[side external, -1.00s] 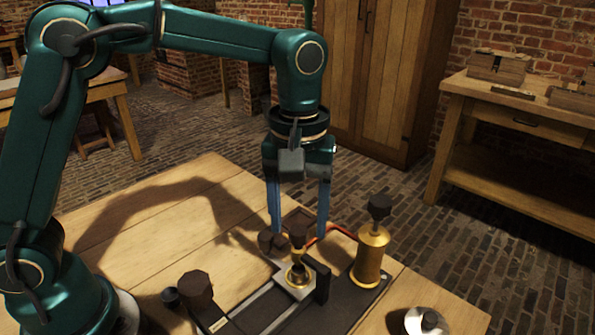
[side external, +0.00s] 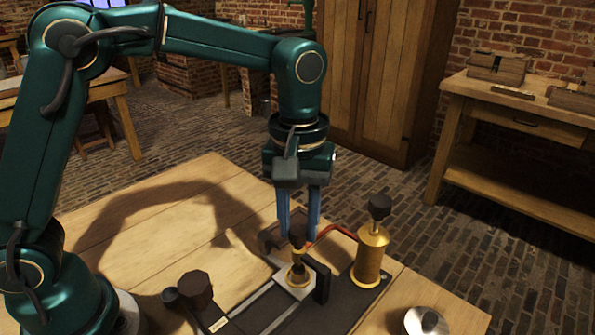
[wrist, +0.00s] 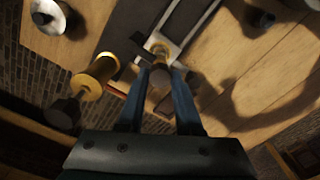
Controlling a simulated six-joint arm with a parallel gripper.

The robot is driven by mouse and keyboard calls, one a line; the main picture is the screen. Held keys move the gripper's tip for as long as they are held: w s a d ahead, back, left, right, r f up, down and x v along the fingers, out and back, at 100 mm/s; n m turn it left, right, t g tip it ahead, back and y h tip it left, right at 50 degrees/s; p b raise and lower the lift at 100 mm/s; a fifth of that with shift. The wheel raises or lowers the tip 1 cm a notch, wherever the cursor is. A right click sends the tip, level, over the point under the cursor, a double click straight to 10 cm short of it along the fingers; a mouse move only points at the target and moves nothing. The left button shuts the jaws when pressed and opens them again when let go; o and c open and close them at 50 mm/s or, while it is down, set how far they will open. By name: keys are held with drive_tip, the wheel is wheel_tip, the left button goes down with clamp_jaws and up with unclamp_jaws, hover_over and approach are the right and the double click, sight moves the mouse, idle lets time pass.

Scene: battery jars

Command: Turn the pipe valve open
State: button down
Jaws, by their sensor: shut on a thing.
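A dark piece (side external: 268,239) shows just left of the fingers. How far the valve is turned cannot be told.
A brass cylinder with a dark knob (side external: 371,255) stands close on the right, with a red tube (side external: 330,233) beside the fingers. A dark knob (side external: 197,289) stands front left. A metal dome (side external: 426,322) sits front right. The table's left part (side external: 140,235) is clear.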

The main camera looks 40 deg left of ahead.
sight(298, 230)
drive_tip(key=m, duration=0.3)
drive_tip(key=shift+m, duration=0.4)
drive_tip(key=m, duration=0.4)
drive_tip(key=shift+m, duration=0.3)
drive_tip(key=m, duration=0.4)
drive_tip(key=shift+r+m, duration=0.1)
drive_tip(key=shift+m, duration=2.3)
drive_tip(key=c, duration=0.6)
unclamp_jaws()
drive_tip(key=shift+r, duration=2.55)
